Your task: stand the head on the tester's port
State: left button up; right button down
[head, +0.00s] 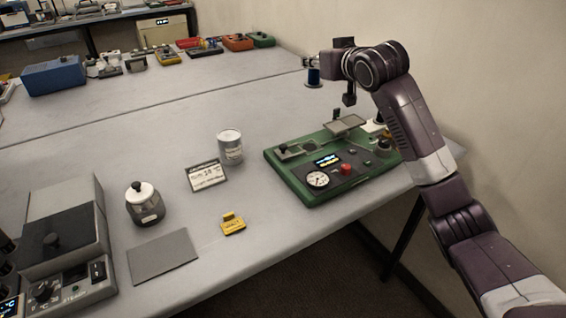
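The tester appears to be the green box (292,178) with a round dial, lit display and red button, on the right part of the near table. A small raised grey plate (345,125) stands at its back; I cannot tell which part is the port. My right gripper (311,63) reaches left, above and behind the tester. A small dark blue cylinder with a wider base (313,77), seemingly the head, hangs upright at its fingertips, apart from the tester. The fingers are small and partly hidden, but look closed on its top. My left gripper is out of view.
A metal can (230,147), a label card (206,176), a black jar with white lid (145,203), a yellow block (233,224) and a grey mat (163,257) lie left of the tester. A steam unit (65,245) fills the lower left. The wall is close on the right.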

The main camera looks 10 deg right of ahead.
pick_arm(q)
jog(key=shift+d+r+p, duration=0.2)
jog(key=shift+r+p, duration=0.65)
jog(key=shift+p, duration=0.05)
pick_arm(e)
jog(key=shift+w+d+f, duration=0.1)
jog(key=shift+f, duration=5)
jog(key=shift+w+d+f, duration=0.1)
jog(key=shift+f, duration=4.95)
jog(key=shift+f, duration=0.1)
jog(key=c, duration=1.7)
grip_release()
jog(key=shift+s, duration=0.1)
jog(key=b+v, duration=0.1)
jog(key=v, duration=1.1)
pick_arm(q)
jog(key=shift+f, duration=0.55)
